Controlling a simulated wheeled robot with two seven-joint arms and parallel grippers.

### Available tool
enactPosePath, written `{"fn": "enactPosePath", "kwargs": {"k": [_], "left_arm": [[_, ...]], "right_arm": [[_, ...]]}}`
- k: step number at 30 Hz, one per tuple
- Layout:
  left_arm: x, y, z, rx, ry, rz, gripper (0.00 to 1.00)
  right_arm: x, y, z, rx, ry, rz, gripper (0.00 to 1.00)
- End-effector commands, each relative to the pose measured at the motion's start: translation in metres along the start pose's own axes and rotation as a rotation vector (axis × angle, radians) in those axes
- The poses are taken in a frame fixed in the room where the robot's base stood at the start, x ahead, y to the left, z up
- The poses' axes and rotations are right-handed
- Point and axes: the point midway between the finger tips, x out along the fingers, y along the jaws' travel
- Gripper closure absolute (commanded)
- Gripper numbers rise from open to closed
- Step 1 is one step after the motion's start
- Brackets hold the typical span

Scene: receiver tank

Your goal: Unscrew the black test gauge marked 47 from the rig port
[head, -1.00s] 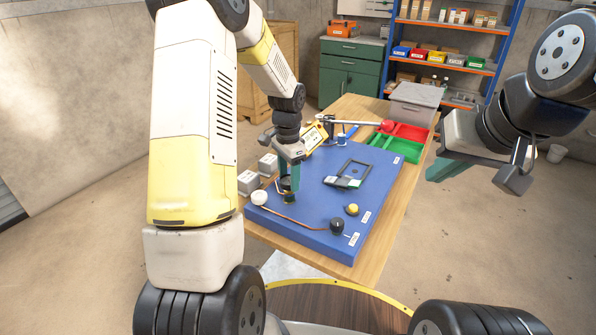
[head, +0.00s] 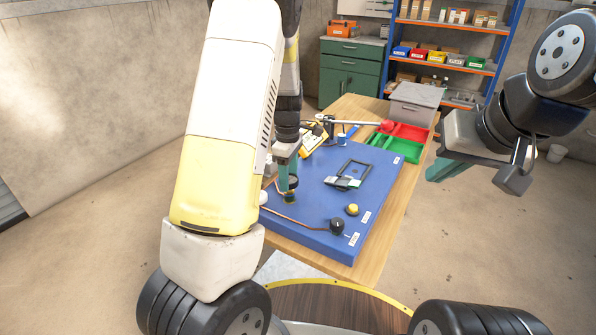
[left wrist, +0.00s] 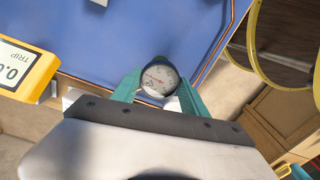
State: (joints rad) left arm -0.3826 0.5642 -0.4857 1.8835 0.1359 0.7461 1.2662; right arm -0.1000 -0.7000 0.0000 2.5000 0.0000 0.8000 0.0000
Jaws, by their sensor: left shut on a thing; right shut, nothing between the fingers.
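A dark-rimmed round gauge (head: 291,183) stands above a brass fitting (head: 289,198) on the left part of the blue board (head: 320,215). In the left wrist view the gauge (left wrist: 159,78) shows a pale dial with a needle; I cannot read a 47. My left gripper (head: 287,181) comes down from above, and its teal fingers are shut on the gauge, one on each side. Whether the gauge still sits in the port's thread cannot be told. My right gripper (head: 477,178) is shut and empty, in the air right of the table.
A copper tube runs from the fitting side to a black knob (head: 337,226). A yellow knob (head: 352,209), a dark frame (head: 354,172), a yellow meter (head: 313,139) and red (head: 408,132) and green (head: 396,148) trays share the table.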

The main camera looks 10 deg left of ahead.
Motion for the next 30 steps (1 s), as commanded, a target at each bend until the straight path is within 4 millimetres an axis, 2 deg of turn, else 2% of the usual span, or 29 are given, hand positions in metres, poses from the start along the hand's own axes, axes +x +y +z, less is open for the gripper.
{"fn": "enactPosePath", "kwargs": {"k": [3, 6, 13, 30], "left_arm": [[-0.001, 0.001, 0.002, -0.41, 0.003, 0.002, 1.0], [-0.001, 0.001, 0.001, -0.722, 0.002, 0.001, 1.0], [-0.005, 0.001, 0.0, -0.698, -0.001, 0.001, 1.0], [-0.03, 0.001, 0.001, -0.693, -0.001, 0.001, 1.0]], "right_arm": [[0.0, 0.0, 0.0, 0.0, 0.0, 0.0, 1.0], [0.0, 0.0, 0.0, 0.0, 0.0, 0.0, 1.0], [0.0, 0.0, 0.0, 0.0, 0.0, 0.0, 1.0], [0.0, 0.0, 0.0, 0.0, 0.0, 0.0, 1.0]]}}
